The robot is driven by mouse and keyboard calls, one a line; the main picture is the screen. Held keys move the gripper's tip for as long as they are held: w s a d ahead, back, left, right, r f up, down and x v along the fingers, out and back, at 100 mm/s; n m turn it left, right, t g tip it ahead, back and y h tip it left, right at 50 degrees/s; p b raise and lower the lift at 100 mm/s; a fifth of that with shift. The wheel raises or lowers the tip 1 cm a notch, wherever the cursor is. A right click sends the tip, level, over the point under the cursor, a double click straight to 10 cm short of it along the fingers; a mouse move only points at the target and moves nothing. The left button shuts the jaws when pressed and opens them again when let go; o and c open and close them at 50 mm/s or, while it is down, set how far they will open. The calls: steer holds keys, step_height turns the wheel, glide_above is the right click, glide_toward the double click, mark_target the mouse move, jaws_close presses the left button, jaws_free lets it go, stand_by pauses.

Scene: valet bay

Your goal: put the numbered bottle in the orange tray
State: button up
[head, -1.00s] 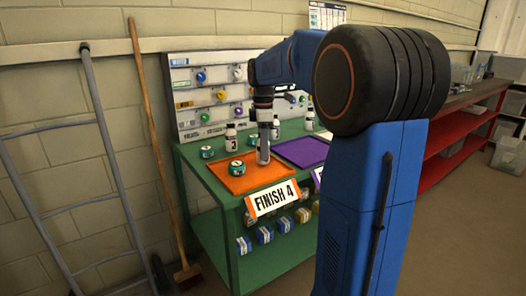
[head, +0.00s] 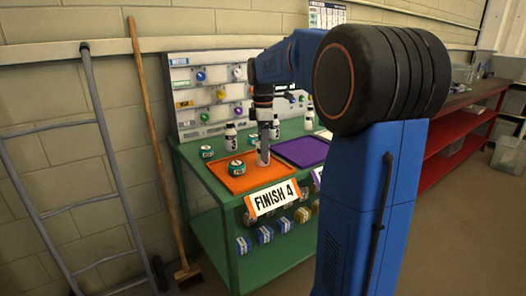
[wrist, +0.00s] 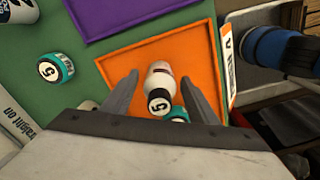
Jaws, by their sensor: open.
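A white bottle (head: 262,157) with a dark cap stands in the orange tray (head: 274,173) on the green bench. In the wrist view the bottle (wrist: 161,76) shows a 5 on its cap. My gripper (wrist: 160,76) is open, with one finger on each side of the bottle and gaps between. In the head view my gripper (head: 263,136) is just above the bottle, and its fingers are hard to make out. The orange tray (wrist: 120,62) also shows around the bottle in the wrist view.
A teal tin (head: 236,168) sits in the orange tray, close to the bottle. Another teal tin (head: 207,152) and a white bottle (head: 230,136) stand on the bench behind. A purple tray (head: 300,151) lies to the right.

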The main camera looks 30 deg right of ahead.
step_height(320, 180, up, 11)
steer(key=shift+r, duration=0.1)
steer(key=s+a+f+m+t, duration=0.1)
steer(key=s+a+f+m, duration=0.3)
steer(key=s+f, duration=0.3)
steer(key=s+a+f+m+t, duration=0.2)
steer(key=s+a+f+m, duration=0.2)
steer(key=s, duration=0.9)
steer(key=s+a+f+m+t, duration=0.1)
steer(key=s+a+f+m, duration=0.4)
steer(key=s+f, duration=0.5)
steer(key=a+f, duration=0.1)
steer(key=a, duration=0.1)
steer(key=shift+a+t, duration=0.4)
steer(key=shift+s, duration=0.1)
